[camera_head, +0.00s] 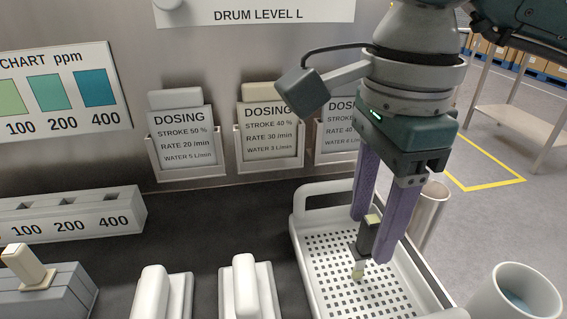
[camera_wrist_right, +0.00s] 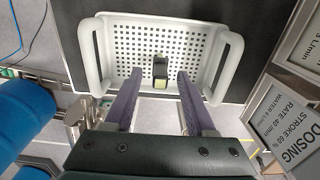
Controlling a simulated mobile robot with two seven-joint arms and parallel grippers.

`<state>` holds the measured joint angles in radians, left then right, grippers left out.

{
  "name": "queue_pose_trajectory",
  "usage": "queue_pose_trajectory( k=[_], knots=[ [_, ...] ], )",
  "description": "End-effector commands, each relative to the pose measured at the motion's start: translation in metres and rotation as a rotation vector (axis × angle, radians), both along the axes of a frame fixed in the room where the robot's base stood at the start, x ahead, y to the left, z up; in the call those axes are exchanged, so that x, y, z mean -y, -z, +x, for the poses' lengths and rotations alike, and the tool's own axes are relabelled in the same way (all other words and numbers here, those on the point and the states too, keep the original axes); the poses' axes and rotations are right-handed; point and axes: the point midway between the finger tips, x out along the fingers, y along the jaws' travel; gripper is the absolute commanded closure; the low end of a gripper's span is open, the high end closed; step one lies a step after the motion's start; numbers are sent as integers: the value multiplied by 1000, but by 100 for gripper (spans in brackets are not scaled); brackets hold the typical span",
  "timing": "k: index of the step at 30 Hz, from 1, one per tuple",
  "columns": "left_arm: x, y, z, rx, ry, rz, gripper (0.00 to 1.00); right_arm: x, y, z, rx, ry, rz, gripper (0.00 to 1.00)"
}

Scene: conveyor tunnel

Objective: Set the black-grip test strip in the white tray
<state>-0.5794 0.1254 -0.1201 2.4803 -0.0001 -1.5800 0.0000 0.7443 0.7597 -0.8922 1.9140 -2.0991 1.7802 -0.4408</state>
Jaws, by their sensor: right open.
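The white tray (camera_head: 299,240) has a perforated floor and raised handles. It also shows in the right wrist view (camera_wrist_right: 150,19). The black-grip test strip (camera_head: 367,236) is over the tray floor, with a black grip and pale ends. It appears roughly upright and its lower end seems to meet the floor. In the right wrist view its grip (camera_wrist_right: 160,68) sits within the tray outline. My right gripper (camera_head: 371,239) is open, its purple fingers on either side of the strip, with gaps in the right wrist view. My left gripper is not in view.
A white cup (camera_head: 516,297) with blue liquid stands right of the tray, and a metal cylinder (camera_head: 430,212) behind it. Two white handled pieces (camera_head: 245,290) and a slotted block (camera_head: 75,214) stand left. Dosing cards (camera_head: 270,130) line the back wall.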

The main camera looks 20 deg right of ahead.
Motion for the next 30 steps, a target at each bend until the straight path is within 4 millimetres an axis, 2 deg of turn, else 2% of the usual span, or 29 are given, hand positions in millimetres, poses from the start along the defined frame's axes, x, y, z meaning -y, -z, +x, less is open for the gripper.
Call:
queue_pose_trajectory(
  k=[1, 6, 12, 18, 30],
  knots=[
    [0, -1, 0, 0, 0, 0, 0, 0, -13, 1, 7, 0, 0, 44],
    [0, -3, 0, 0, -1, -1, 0, 0, -53, 2, 8, -1, 0, 44],
    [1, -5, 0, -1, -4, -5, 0, 0, -89, 1, 4, 1, 0, 44],
    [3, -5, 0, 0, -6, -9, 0, 0, -102, 0, 0, 0, 0, 44],
    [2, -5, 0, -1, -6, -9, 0, 0, -102, 0, 0, 1, 0, 44]
  ],
)
